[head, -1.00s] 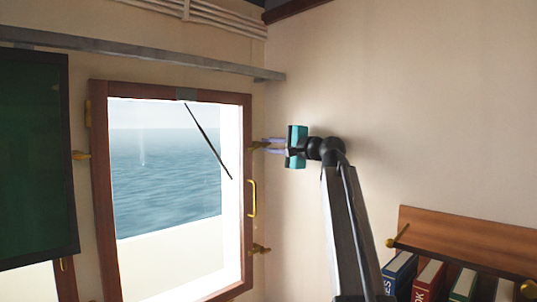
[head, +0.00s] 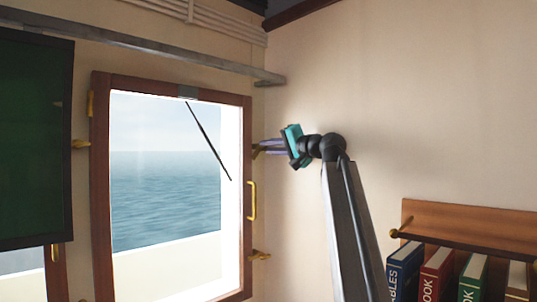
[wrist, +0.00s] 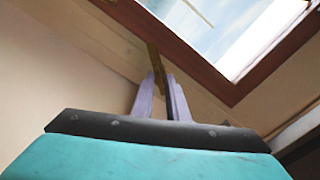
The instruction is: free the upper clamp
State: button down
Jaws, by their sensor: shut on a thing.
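The upper clamp (head: 257,149) is a small brass piece at the right side of the window's brown wooden frame (head: 245,125), near its upper part. My gripper (head: 266,148) is at it from the right, with its lilac fingers shut on the clamp and its teal body tilted. In the wrist view the brass clamp (wrist: 154,62) reaches from the frame's edge down to between the two fingertips (wrist: 160,80). The fingers hide part of the clamp, and I cannot tell whether it still overlaps the frame.
A lower brass clamp (head: 260,255) and a yellow handle (head: 252,200) are on the same side of the window. A grey rail (head: 150,55) runs above. A wooden bookshelf (head: 465,228) with several books stands at lower right. A dark screen (head: 35,140) hangs at left.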

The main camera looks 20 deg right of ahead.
jog(key=shift+n+b, duration=0.4)
jog(key=shift+n, duration=0.1)
dwell(0.4)
jog(key=c, duration=1.7)
grip_release()
jog(key=shift+r, duration=0.15)
